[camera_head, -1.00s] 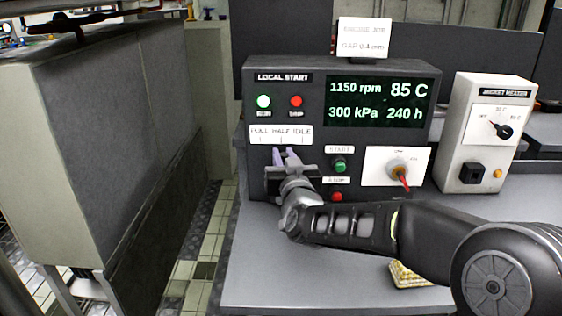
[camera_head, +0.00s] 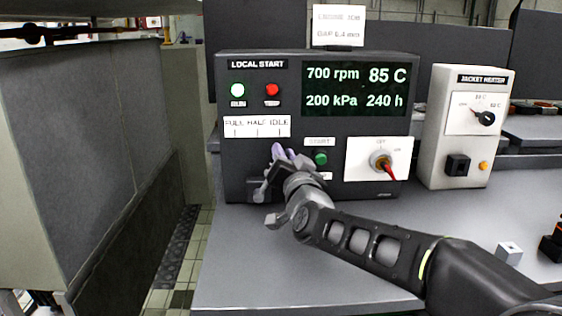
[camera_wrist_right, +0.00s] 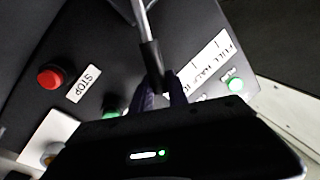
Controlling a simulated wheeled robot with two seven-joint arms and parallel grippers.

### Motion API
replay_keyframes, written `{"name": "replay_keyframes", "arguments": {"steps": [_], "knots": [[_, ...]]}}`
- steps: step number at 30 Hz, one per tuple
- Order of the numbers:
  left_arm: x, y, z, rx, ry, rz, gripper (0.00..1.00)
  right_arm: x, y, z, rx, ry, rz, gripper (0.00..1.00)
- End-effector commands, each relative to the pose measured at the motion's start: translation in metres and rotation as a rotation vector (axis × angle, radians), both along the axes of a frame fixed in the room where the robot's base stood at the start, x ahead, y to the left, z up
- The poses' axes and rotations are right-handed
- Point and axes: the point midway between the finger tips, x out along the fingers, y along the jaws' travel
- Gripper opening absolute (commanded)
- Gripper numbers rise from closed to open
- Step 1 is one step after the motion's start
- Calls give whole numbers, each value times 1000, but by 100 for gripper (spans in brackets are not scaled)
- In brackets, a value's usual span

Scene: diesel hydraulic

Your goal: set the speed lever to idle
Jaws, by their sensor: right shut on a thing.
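The dark LOCAL START panel (camera_head: 228,165) stands on the bench. Its FULL HALF IDLE label (camera_head: 256,126) sits at the left under the green and red lamps. My right gripper (camera_head: 281,153) is in front of the panel, just below the IDLE end of the label. The speed lever is hidden behind it in the head view. In the right wrist view the lever's black grip (camera_wrist_right: 151,58) on a metal rod sits at my right fingertips (camera_wrist_right: 160,92), which are shut on it. The display (camera_head: 352,89) reads 700 rpm and 200 kPa. My left gripper is not in view.
A START button (camera_head: 320,158) and a red-handled rotary switch (camera_head: 382,162) are close to the right of my gripper. A jacket heater box (camera_head: 445,130) stands further right. The red STOP button (camera_wrist_right: 50,77) shows in the wrist view. A small pale cube (camera_head: 508,252) lies on the bench (camera_head: 240,270).

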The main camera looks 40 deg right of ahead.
Motion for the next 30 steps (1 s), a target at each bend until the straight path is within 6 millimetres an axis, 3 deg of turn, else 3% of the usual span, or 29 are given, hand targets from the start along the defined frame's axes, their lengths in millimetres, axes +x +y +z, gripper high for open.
{"name": "replay_keyframes", "arguments": {"steps": [7,8,16,25,30], "knots": [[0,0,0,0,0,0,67,-1,-2,-1,6,1,-3,0],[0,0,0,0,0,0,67,-1,-2,-1,6,1,-3,20],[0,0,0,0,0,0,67,0,-1,-1,4,1,-3,41],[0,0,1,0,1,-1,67,-2,0,-1,3,1,-2,41],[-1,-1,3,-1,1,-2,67,-17,8,-1,3,0,-2,41]]}}
